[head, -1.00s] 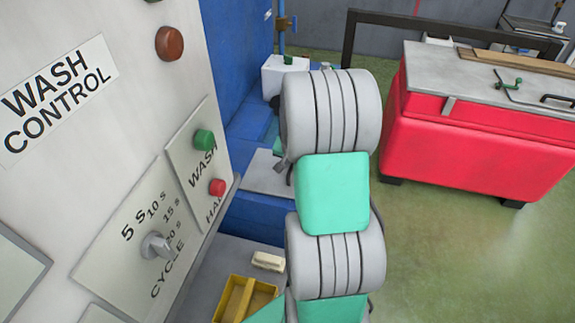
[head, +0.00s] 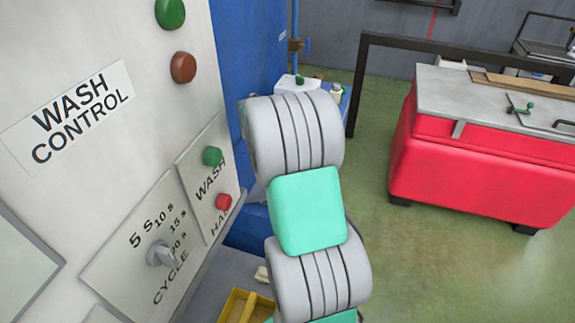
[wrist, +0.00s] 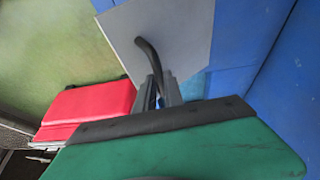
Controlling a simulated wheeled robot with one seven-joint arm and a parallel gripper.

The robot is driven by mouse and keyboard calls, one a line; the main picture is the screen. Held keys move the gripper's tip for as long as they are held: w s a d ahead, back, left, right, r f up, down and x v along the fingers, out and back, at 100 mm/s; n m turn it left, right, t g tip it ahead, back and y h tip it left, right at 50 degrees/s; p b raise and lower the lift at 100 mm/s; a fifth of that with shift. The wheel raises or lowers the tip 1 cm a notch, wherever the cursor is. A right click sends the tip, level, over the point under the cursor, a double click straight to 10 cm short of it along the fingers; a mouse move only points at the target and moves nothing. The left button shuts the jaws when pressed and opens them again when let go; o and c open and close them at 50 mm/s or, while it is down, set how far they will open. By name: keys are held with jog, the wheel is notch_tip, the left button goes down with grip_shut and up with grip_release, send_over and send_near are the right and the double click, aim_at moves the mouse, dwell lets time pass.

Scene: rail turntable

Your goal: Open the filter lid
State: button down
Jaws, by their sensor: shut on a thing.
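In the wrist view, a flat grey plate (wrist: 185,35), which looks like the filter lid, carries a curved black bar handle (wrist: 150,58). My gripper (wrist: 159,80) is shut on the near end of this handle. The plate lies across the view between green floor and blue machine body; its exact tilt is hard to tell. In the head view, my own arm hides the gripper, the handle and the lid.
A wash control panel (head: 95,190) with buttons and a dial stands close on the left. A red cart (head: 480,165) with a grey top is on the right, also in the wrist view (wrist: 88,105). A yellow bin (head: 245,305) lies low. Green floor between is clear.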

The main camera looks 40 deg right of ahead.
jog(key=shift+w+a+f, duration=0.15)
jog(key=shift+a+f, duration=0.15)
jog(key=c, duration=1.8)
grip_release()
jog(key=shift+c, duration=0.2)
jog(key=shift+o, duration=0.6)
jog(key=shift+w+f, duration=0.1)
jog(key=shift+w, duration=0.05)
jog(key=shift+o, duration=1.3)
jog(key=shift+d, duration=0.15)
jog(key=shift+r, duration=0.2)
jog(key=b+v, duration=0.1)
jog(key=v, duration=0.6)
jog(key=shift+s+r, duration=0.2)
jog(key=shift+r, duration=0.15)
